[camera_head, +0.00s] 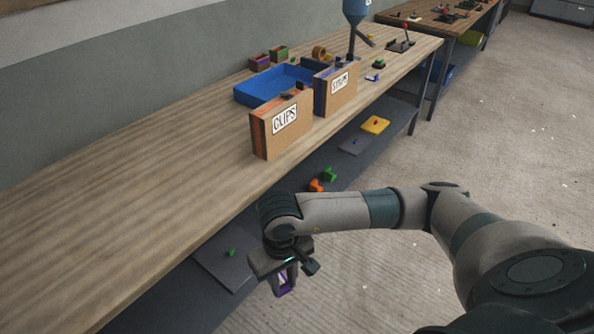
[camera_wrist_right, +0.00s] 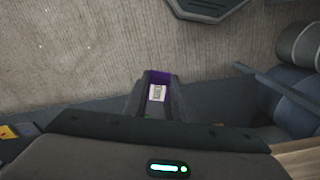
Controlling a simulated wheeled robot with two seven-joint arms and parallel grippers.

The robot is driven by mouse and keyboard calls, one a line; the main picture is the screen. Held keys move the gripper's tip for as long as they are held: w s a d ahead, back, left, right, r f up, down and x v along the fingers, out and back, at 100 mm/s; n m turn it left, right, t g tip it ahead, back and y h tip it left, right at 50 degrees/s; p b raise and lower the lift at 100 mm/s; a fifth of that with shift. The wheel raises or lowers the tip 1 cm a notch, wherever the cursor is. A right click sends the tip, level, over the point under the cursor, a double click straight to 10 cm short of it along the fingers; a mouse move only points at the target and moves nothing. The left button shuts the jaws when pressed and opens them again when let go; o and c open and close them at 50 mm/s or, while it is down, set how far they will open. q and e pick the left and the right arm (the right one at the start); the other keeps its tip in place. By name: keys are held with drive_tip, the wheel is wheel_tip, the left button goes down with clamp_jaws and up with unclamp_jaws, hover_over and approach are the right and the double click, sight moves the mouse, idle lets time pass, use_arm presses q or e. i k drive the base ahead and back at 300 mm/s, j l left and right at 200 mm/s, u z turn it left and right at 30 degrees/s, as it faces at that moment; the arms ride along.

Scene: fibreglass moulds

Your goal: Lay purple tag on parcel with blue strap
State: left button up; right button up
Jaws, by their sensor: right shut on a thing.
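My right gripper (camera_head: 284,283) is shut on the purple tag (camera_head: 283,287) and holds it in front of the workbench's near edge, below the top's height. In the right wrist view the purple tag (camera_wrist_right: 158,76) sits between the fingers, with a white printed label on it. The parcel with the blue strap (camera_head: 340,90) stands upright on the bench; its dark blue band shows on its left side. A parcel with an orange-red strap (camera_head: 287,126), labelled CLIPS, stands just in front of it. My right gripper is well apart from both parcels. My left gripper is not in view.
A blue tray (camera_head: 262,88) lies behind the parcels, near small bins (camera_head: 279,54) and a tape roll (camera_head: 319,52). A blue funnel-like stand (camera_head: 356,12) is farther back. The bench top (camera_head: 120,180) is clear at left. A lower shelf (camera_head: 215,262) holds pads and small parts.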

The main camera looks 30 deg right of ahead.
sight(324, 75)
drive_tip(key=i+l+u, duration=0.1)
drive_tip(key=l, duration=0.5)
drive_tip(key=i+l+u, duration=0.1)
drive_tip(key=l, duration=0.55)
drive_tip(key=i+l+u, duration=0.1)
drive_tip(key=i+l, duration=0.15)
drive_tip(key=l, duration=0.4)
drive_tip(key=i+l+u, duration=0.1)
drive_tip(key=l, duration=0.55)
drive_tip(key=i+l+u, duration=0.1)
drive_tip(key=l, duration=0.55)
